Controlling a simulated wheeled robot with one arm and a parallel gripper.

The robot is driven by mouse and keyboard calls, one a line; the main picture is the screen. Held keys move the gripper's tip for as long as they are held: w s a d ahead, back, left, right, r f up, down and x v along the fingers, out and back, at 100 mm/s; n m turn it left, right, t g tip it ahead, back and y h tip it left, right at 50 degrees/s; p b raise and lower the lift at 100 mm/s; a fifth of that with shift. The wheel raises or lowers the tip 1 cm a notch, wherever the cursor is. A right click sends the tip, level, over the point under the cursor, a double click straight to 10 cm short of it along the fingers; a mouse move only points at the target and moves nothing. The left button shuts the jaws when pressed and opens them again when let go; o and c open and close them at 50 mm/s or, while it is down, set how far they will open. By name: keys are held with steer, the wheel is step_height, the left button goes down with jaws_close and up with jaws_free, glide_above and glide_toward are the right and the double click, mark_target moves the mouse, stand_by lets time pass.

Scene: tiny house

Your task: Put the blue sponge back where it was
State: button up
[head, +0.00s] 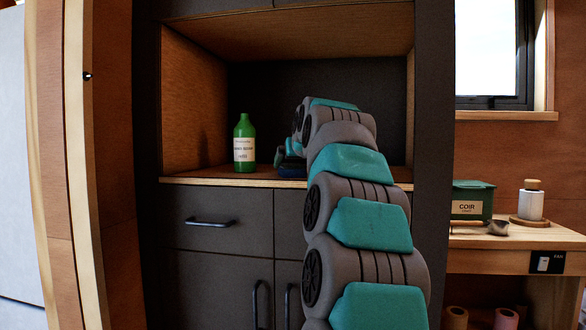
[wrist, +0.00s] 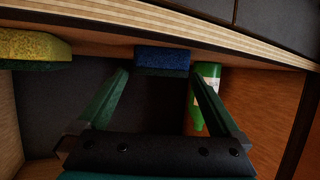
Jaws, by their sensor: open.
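The blue sponge (wrist: 162,58) rests on the wooden shelf of the open cabinet niche, shown upside down in the wrist view. In the head view it is a dark blue sliver (head: 291,172), mostly hidden by my arm. My gripper (wrist: 161,76) is open, with one finger to each side of the sponge in the wrist view. I cannot tell whether the sponge is between the fingertips or just beyond them. In the head view my gripper (head: 284,152) is mostly hidden behind my arm.
A green bottle (head: 244,145) stands on the shelf left of my arm; in the wrist view the bottle (wrist: 207,90) is close beside one finger. A yellow-and-green sponge (wrist: 32,47) lies at the wrist view's left. A drawer (head: 220,220) is below the shelf.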

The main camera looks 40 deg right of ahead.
steer(key=v, duration=0.8)
steer(key=s+a+f+n+g+y, duration=0.2)
steer(key=a+f+g+y, duration=0.1)
steer(key=a+f, duration=0.85)
steer(key=s+a+f+n+g+y, duration=0.2)
steer(key=a+f, duration=0.8)
steer(key=f, duration=0.3)
steer(key=s+a+f+g, duration=0.4)
steer(key=s+a+f, duration=0.2)
steer(key=s+f, duration=0.6)
steer(key=s+a+f+n+g+y, duration=0.1)
steer(key=s+a+f+g, duration=0.4)
steer(key=s+f, duration=0.8)
steer(key=s+a, duration=0.1)
steer(key=s, duration=0.3)
steer(key=shift+s+a+f, duration=0.2)
steer(key=shift+s+f, duration=0.05)
steer(key=shift+s, duration=0.15)
steer(key=shift+c, duration=0.2)
